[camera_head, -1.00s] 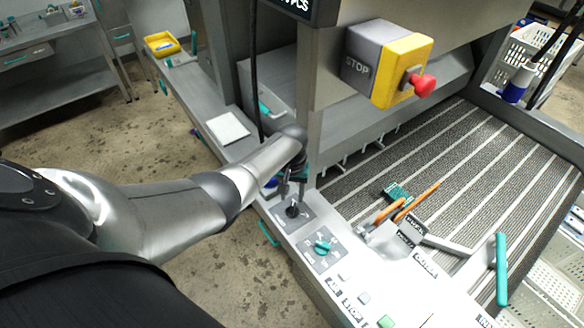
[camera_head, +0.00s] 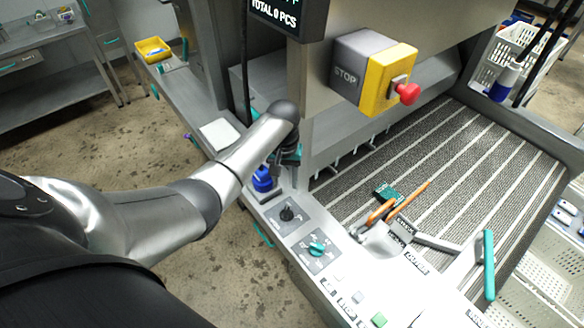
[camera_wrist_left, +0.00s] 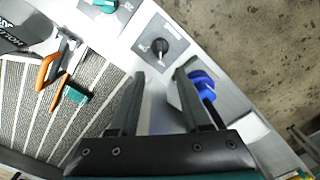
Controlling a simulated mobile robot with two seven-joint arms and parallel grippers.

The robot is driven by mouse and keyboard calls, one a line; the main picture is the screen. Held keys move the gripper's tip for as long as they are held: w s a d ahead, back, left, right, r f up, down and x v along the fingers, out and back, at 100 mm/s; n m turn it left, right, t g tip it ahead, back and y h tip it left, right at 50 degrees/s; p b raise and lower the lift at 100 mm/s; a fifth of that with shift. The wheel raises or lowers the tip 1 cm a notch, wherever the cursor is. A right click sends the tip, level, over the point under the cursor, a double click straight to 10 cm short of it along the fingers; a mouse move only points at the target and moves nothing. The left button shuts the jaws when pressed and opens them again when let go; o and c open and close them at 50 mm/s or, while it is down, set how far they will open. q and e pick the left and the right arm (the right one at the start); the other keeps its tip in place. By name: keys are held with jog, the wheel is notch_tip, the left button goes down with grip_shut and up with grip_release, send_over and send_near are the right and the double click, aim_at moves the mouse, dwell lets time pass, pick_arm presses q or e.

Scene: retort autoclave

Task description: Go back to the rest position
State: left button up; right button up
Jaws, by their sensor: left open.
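My left gripper (camera_head: 284,172) is open and empty above the control panel, beside the machine's upright post. In the left wrist view its two dark fingers (camera_wrist_left: 160,76) stand apart with bare panel between them. A teal knob (camera_head: 316,248) sits nearer on the same panel. My right gripper is not in view.
A yellow and grey stop box (camera_head: 385,75) with a red button juts out above. A blue object (camera_head: 262,180) stands close beside the gripper. Orange-handled tools (camera_head: 400,205) lie near the striped belt (camera_head: 470,160). The floor left of the panel is clear.

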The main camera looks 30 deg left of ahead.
pick_arm(q)
jog(key=s+d+f+m+t, duration=0.2)
jog(key=s+d+m, duration=0.3)
jog(key=s+d, duration=0.5)
jog(key=s+d+r+m+t, duration=0.1)
jog(key=s+r, duration=0.3)
jog(key=s, duration=0.3)
jog(key=s+r+m+t, duration=0.1)
jog(key=s+r, duration=0.4)
jog(key=s, duration=0.2)
notch_tip(320, 180, down, 33)
jog(key=s+g+b, duration=0.2)
jog(key=b, duration=0.9)
jog(key=s+a+f+b, duration=0.1)
jog(key=s+f+b, duration=0.4)
jog(key=f, duration=0.7)
jog(key=s+a+f+g+b, duration=0.1)
jog(key=s+f+b, duration=0.4)
jog(key=s+f, duration=0.5)
notch_tip(320, 180, down, 2)
jog(key=shift+a+f, duration=0.1)
jog(key=shift+a, duration=0.2)
